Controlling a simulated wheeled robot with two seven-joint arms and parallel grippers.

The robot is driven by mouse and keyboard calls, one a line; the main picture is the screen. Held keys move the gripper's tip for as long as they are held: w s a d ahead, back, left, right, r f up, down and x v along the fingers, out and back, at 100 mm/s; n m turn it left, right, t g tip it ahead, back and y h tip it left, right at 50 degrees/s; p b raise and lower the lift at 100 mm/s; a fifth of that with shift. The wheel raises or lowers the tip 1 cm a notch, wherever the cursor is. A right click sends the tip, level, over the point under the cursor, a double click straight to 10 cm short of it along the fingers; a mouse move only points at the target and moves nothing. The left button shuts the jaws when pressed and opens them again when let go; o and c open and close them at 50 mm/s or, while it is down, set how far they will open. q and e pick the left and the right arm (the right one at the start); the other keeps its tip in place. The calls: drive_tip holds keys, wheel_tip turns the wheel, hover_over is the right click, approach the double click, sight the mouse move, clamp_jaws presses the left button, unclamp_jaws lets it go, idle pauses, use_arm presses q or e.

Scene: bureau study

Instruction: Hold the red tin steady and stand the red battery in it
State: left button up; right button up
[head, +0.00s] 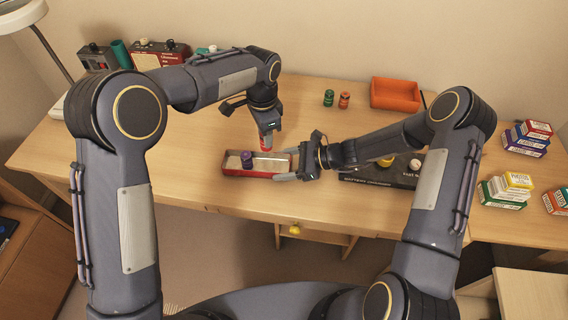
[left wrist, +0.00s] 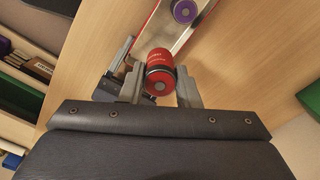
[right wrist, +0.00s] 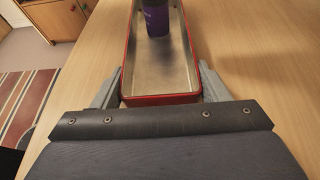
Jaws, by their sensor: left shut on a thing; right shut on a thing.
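The red tin (head: 232,172) is an open oblong box with a pale metal inside, lying near the desk's front edge. A purple battery (head: 247,160) stands inside toward its left end. My right gripper (head: 284,166) is shut on the tin's right end, its fingers on both long walls; the right wrist view shows the tin's near rim (right wrist: 160,100) between them. My left gripper (head: 267,137) is shut on the red battery (left wrist: 160,68), which has dark bands. It holds the battery by the tin's back side; whether it is over the opening I cannot tell.
A green battery (head: 328,98) and an orange-red one (head: 344,100) stand at the back beside an orange bin (head: 396,94). Small boxes (head: 505,190) are stacked far right. The desk left of the tin is clear.

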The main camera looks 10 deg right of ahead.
use_arm(q)
hover_over(268, 168)
drive_tip(key=shift+w+f, duration=0.1)
drive_tip(key=shift+f, duration=4.6)
drive_tip(key=o, duration=1.1)
drive_tip(key=shift+f, duration=0.1)
wheel_tip(268, 168, up, 12)
use_arm(e)
drive_tip(key=o, duration=1.1)
